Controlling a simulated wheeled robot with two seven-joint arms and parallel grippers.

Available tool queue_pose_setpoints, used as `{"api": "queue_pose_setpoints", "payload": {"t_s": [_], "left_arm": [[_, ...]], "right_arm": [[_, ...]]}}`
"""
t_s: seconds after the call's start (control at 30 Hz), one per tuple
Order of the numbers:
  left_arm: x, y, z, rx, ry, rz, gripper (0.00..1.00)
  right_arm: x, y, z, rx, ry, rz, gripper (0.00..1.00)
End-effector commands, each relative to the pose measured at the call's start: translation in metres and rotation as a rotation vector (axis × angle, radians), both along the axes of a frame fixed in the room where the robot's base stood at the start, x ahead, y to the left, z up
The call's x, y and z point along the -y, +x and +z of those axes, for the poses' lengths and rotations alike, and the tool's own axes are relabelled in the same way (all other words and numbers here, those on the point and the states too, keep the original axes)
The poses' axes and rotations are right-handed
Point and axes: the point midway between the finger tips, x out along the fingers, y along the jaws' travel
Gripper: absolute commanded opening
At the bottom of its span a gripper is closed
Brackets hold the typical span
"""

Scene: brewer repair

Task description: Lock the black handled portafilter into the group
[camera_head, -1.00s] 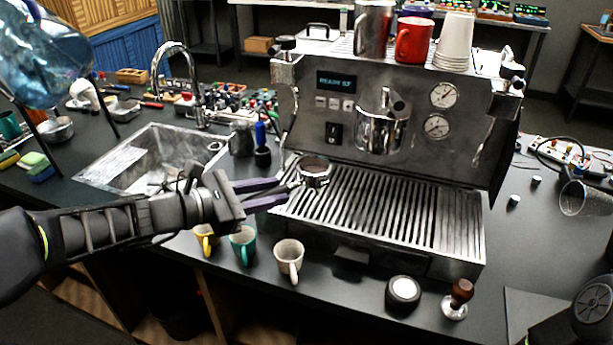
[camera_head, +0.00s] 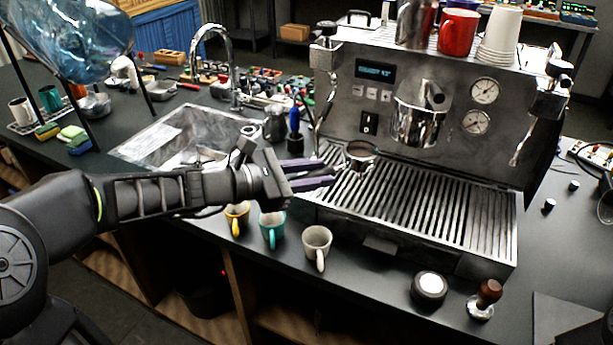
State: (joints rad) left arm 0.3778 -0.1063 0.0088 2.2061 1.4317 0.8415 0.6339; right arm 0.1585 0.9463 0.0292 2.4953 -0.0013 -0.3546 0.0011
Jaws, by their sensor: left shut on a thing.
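My left gripper (camera_head: 325,174) is shut on the handle of the portafilter (camera_head: 361,152), whose handle is mostly hidden between the purple fingers. The portafilter's round metal basket faces up, beyond the fingertips, over the left back part of the drip grate. The group (camera_head: 418,122) is a shiny metal cylinder on the front of the espresso machine (camera_head: 372,95). It is to the right of the basket and higher, with a clear gap between them. My right gripper is not in view.
The slatted drip tray (camera_head: 430,205) spans the machine's base. A yellow cup (camera_head: 237,218), a teal cup (camera_head: 272,229) and a white cup (camera_head: 317,242) stand in front of it. A tamper (camera_head: 486,298) and a round puck (camera_head: 429,288) are at the front right. A sink (camera_head: 180,140) is at left.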

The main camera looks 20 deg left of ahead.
Motion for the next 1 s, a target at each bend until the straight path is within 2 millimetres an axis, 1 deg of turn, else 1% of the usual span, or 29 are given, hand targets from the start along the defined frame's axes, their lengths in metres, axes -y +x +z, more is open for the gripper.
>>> {"api": "queue_pose_setpoints", "payload": {"t_s": [0.1, 0.47, 1.0], "left_arm": [[0.009, 0.007, 0.000, 0.002, -0.001, -0.004, 0.00], [0.030, 0.028, 0.001, 0.002, -0.001, -0.003, 0.00], [0.063, 0.060, 0.000, 0.003, -0.002, -0.003, 0.00]], "right_arm": [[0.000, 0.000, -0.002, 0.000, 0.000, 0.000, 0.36], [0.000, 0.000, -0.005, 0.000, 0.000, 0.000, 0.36], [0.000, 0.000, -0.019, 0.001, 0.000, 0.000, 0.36]]}}
